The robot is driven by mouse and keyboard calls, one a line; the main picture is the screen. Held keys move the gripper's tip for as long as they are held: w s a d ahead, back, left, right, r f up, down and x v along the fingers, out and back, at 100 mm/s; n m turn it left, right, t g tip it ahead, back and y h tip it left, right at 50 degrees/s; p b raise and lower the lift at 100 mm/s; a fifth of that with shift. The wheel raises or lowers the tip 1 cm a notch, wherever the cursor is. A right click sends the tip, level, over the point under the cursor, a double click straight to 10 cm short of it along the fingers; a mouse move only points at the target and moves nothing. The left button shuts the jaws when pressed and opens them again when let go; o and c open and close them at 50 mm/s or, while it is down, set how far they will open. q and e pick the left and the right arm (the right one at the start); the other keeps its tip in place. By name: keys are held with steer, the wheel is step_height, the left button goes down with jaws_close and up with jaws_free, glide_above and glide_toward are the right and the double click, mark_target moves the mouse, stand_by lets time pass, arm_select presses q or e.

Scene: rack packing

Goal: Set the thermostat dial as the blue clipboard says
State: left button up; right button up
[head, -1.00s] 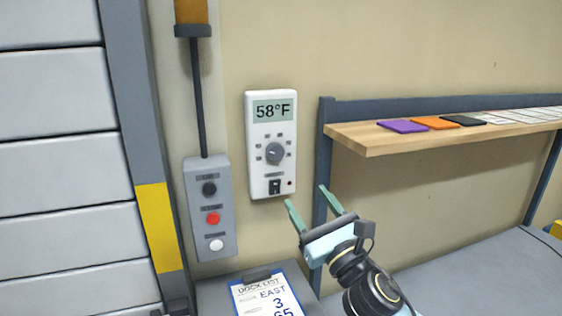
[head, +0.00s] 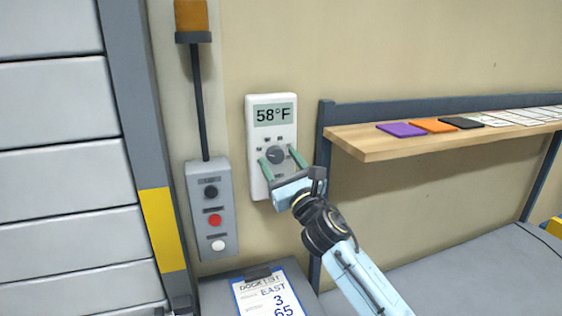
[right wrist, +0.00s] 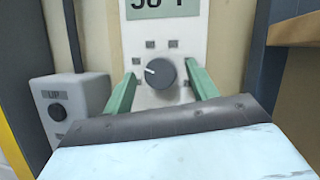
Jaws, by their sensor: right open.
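The white thermostat (head: 259,108) hangs on the wall, and its display (head: 273,115) reads 58°F. Its round grey dial (head: 276,155) also shows in the right wrist view (right wrist: 160,73), with its pale mark pointing left. My right gripper (head: 281,154) is open, its green fingers on either side of the dial with gaps between; I cannot tell whether the fingertips reach the dial's depth. The blue clipboard (head: 237,296) lies at the bottom, with a sheet reading DOCK LIST, EAST, 3 and 65; its lower part is cut off. My left gripper is not in view.
A grey button box (head: 227,190) with black, red and white buttons is left of the thermostat. A wooden shelf (head: 380,147) with purple, orange and black pads stands to the right. A grey-framed, slatted door (head: 60,160) fills the left.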

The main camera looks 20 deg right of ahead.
steer(key=c, duration=1)
